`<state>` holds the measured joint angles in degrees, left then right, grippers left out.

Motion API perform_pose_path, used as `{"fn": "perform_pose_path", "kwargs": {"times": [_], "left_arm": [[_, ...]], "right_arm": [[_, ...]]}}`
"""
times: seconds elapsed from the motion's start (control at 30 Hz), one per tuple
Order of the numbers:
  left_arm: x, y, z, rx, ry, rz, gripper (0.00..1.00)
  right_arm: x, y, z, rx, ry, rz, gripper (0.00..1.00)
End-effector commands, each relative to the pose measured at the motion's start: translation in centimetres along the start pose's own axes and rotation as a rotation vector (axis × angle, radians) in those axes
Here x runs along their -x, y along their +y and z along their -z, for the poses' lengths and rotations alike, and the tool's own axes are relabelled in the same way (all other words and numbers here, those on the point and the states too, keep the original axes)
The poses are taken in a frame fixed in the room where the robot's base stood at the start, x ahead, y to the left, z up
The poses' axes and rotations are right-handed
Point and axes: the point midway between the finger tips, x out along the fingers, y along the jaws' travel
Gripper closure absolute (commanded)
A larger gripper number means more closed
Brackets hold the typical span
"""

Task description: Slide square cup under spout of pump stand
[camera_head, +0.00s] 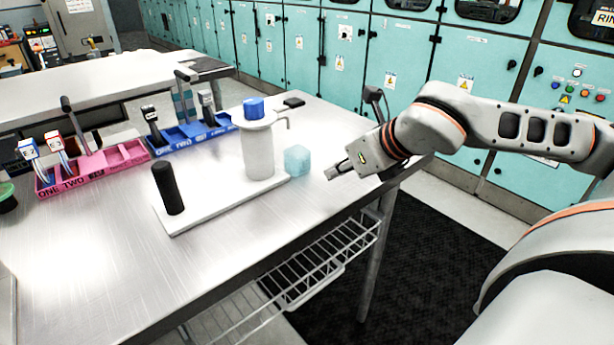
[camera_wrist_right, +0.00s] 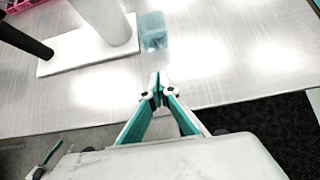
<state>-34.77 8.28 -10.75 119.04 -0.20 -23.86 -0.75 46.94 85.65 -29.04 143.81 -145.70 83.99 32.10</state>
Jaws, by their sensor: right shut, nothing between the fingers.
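The square cup (camera_head: 297,160) is a small pale-blue translucent cube. It stands on the metal table beside the right end of the pump stand's white base (camera_head: 222,203). In the right wrist view, the cup (camera_wrist_right: 153,32) is ahead of the shut fingertips (camera_wrist_right: 158,88). My left gripper is not in view.
A black cylinder (camera_head: 168,188) stands on the left part of the white base. A pink tray (camera_head: 95,166) and a blue tray (camera_head: 190,137) with upright parts lie behind, at left. A small black object (camera_head: 294,102) lies near the back edge. The table front is clear.

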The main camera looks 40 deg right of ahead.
Motion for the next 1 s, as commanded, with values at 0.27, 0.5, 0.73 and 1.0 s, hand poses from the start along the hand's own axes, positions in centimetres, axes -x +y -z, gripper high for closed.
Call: {"fn": "perform_pose_path", "kwargs": {"times": [0.27,0.5,0.73,1.0], "left_arm": [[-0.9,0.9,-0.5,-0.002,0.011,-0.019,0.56],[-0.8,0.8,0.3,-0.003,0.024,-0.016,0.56],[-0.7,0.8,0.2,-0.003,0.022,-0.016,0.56],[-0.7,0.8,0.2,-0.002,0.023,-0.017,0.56]], "right_arm": [[-3.2,0.1,0.6,-0.002,0.014,-0.004,1.0],[-5.5,0.1,-1.4,-0.003,-0.003,-0.003,1.0],[-7.0,0.0,-2.6,-0.001,0.001,-0.001,1.0],[-7.3,0.0,-2.7,0.0,0.003,0.0,1.0]]}}
